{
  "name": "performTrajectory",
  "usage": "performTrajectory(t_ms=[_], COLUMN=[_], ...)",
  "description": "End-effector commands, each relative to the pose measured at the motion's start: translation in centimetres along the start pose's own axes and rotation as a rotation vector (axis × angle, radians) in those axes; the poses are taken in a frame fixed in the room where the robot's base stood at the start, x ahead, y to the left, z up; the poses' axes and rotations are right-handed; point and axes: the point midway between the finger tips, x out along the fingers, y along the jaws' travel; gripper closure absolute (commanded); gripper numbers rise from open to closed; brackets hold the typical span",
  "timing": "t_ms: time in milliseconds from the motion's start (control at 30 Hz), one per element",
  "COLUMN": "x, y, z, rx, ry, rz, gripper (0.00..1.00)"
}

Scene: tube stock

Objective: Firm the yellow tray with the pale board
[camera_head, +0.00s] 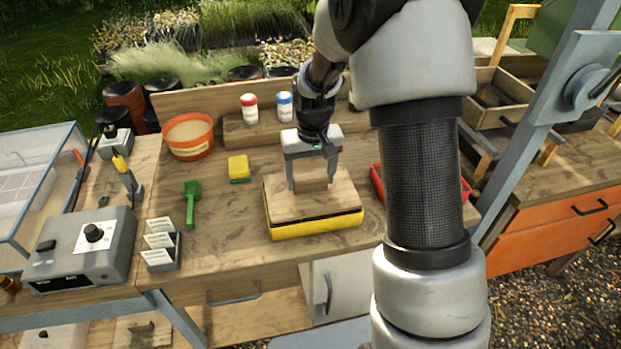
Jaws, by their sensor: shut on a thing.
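The yellow tray (318,229) sits on the wooden bench near its front edge. The pale board (287,208) lies over the tray and covers most of its top. A dark strip shows between the board and the tray's rim, so I cannot tell how firmly the board touches what is inside. My gripper (310,186) is above the middle of the board, pointing down, and is shut on the board's raised part, which the fingers mostly hide. The tray's contents are hidden under the board.
A red tray (376,183) is right of the yellow tray, partly behind my arm. A green scoop (191,204), a yellow-green sponge (239,168) and an orange pot (189,136) stand to the left. White labels (160,241) and a grey control box (82,250) are farther left.

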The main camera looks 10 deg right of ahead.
Motion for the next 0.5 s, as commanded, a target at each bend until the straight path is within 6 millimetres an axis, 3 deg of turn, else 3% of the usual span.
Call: performTrajectory(t_ms=[500], x=[-2.9], y=[0.0], z=[-0.5], rx=[0.000], ry=[0.004], rz=[0.000], gripper=[0.52])
